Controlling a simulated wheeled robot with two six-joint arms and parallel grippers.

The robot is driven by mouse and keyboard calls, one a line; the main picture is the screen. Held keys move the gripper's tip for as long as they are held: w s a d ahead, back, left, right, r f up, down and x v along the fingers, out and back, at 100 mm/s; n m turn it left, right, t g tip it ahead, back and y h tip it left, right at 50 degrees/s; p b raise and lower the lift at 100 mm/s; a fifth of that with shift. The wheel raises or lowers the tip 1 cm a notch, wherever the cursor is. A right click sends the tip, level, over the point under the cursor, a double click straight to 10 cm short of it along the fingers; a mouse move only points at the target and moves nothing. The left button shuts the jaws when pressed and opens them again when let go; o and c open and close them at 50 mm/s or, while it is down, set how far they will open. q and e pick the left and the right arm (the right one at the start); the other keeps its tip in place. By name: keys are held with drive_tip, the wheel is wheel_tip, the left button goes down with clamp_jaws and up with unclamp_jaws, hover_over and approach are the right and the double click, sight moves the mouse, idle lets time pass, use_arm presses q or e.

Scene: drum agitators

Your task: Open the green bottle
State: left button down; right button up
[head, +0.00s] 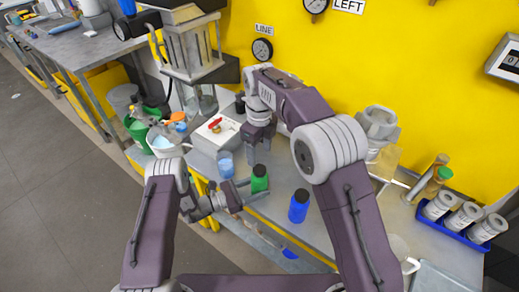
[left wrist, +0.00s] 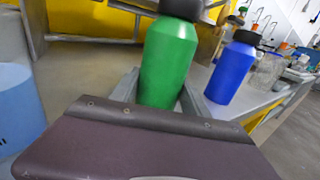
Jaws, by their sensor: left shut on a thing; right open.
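The green bottle (head: 260,181) stands near the front edge of the grey bench with its black cap (head: 259,170) on. My left gripper (head: 250,189) is shut on its body from the left. In the left wrist view the green bottle (left wrist: 168,62) is upright between the fingers, and the black cap (left wrist: 181,9) is partly cut off by the top edge. My right gripper (head: 259,144) is open and empty, pointing down above the bench behind the bottle, apart from the cap.
A blue bottle (head: 298,206) with a black cap stands to the right of the green one. A cup of blue liquid (head: 225,164) stands to the left. Behind it is a white box with a red switch (head: 216,133). A blue tray (head: 452,226) of grey containers is at the far right.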

sight(259, 169)
wheel_tip(259, 169, down, 7)
drive_tip(key=shift+f, duration=0.2)
clamp_jaws()
drive_tip(key=n, duration=0.5)
drive_tip(key=shift+n, duration=0.4)
drive_tip(key=n, duration=0.3)
drive_tip(key=shift+r, duration=0.1)
drive_tip(key=n, duration=0.6)
drive_tip(key=shift+n, duration=0.3)
drive_tip(key=n, duration=0.9)
drive_tip(key=shift+n, duration=0.3)
drive_tip(key=n, duration=0.6)
drive_tip(key=shift+n, duration=0.3)
drive_tip(key=n, duration=0.9)
drive_tip(key=shift+r+n, duration=0.1)
drive_tip(key=shift+n, duration=0.2)
drive_tip(key=n, duration=1.2)
drive_tip(key=shift+n, duration=0.4)
